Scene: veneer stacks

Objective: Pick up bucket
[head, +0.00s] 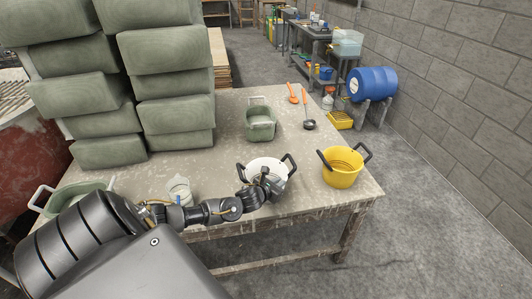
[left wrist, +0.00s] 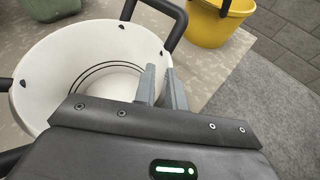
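A white bucket (head: 262,165) with black handles stands on the table near its front edge. It fills the left of the left wrist view (left wrist: 40,75), upright, its inside empty. My left gripper (head: 272,183) is at its near right side. In the left wrist view my left gripper (left wrist: 160,70) has its fingers a little apart by the rim, below a black handle; I see nothing clamped between them. A yellow bucket (head: 342,176) with black handles stands to the right, and part of it shows in the left wrist view (left wrist: 220,28). My right gripper is out of view.
A green bucket (head: 260,130) stands farther back on the table (head: 225,160). Another green container is at the left, partly behind my arm. A small white pail (head: 178,190) is near my arm. Orange-handled ladles (head: 307,110) lie at the back right.

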